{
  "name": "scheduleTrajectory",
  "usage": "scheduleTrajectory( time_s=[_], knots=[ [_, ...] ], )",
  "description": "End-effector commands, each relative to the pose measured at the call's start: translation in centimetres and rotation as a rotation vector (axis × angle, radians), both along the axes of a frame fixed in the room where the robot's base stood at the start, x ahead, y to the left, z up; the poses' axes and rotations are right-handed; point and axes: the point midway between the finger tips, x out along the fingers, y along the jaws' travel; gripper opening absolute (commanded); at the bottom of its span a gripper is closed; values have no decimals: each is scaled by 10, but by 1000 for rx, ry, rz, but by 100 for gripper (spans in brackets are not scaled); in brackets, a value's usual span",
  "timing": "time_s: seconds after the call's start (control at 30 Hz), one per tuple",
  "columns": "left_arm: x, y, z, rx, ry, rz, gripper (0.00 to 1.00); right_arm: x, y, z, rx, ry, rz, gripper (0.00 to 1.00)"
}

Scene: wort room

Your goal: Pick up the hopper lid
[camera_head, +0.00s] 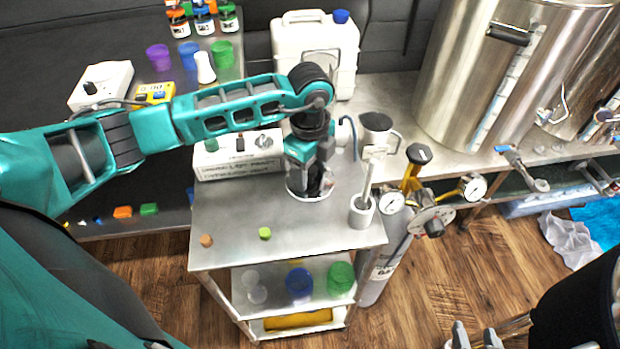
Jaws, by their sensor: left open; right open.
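My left gripper (314,184) points down over the cart, open, with its dark fingers at a round, pale-rimmed vessel (296,192) on the cart top. This vessel looks like the hopper. My gripper and wrist cover most of it, so I cannot make out the hopper lid or tell whether the fingers touch it. My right gripper (475,338) is at the bottom edge, open and empty over the wooden floor, partly cut off by the frame.
The steel cart top (240,218) holds an orange piece (206,240), a green piece (265,233) and a grey cup with a handled tool (362,208). A white control box (238,168) stands behind. A gas cylinder (382,268) with gauges stands close right.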

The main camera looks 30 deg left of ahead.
Motion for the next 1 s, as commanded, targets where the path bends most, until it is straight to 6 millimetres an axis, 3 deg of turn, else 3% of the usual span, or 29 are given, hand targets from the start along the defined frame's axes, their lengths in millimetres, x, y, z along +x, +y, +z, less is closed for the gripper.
scheduleTrajectory(
  time_s=[0.07, 0.67, 1.0],
  knots=[
    [0, 0, 0, 0, 0, 0, 59, 0, 0, 0, -1, 0, 1, 49],
    [0, 0, 1, 0, 0, 0, 2, -2, -1, -1, -2, 5, 0, 49],
    [0, 0, 2, -1, -2, 0, 0, -2, -1, -1, -2, 5, 0, 49]
  ],
)
